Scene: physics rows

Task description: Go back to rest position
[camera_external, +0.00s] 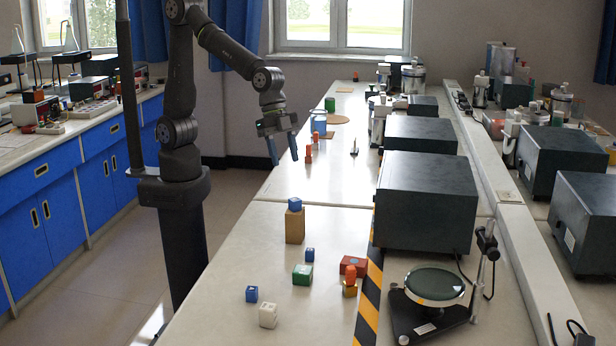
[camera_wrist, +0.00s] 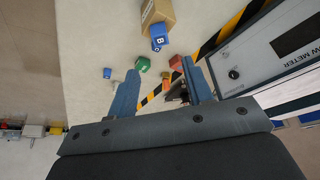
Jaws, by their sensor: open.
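My gripper (camera_external: 285,148) hangs from the bent arm over the left edge of the long white bench, pointing down. Its two blue fingers are spread apart with nothing between them. In the wrist view the open fingers (camera_wrist: 160,92) show above the grey palm, and the bench top lies beyond them. My gripper is clear of the blocks on the near bench. A small orange piece (camera_external: 308,153) stands on the bench just right of the fingers in the external view, and I cannot tell the exact gap.
A wooden block (camera_external: 295,227) with a blue cube (camera_external: 295,204) on top stands on the near bench. Green (camera_external: 303,275), red (camera_external: 353,266) and white (camera_external: 268,315) blocks lie nearby. Dark instrument boxes (camera_external: 425,205) line the right side. Striped tape (camera_external: 370,295) runs beside them.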

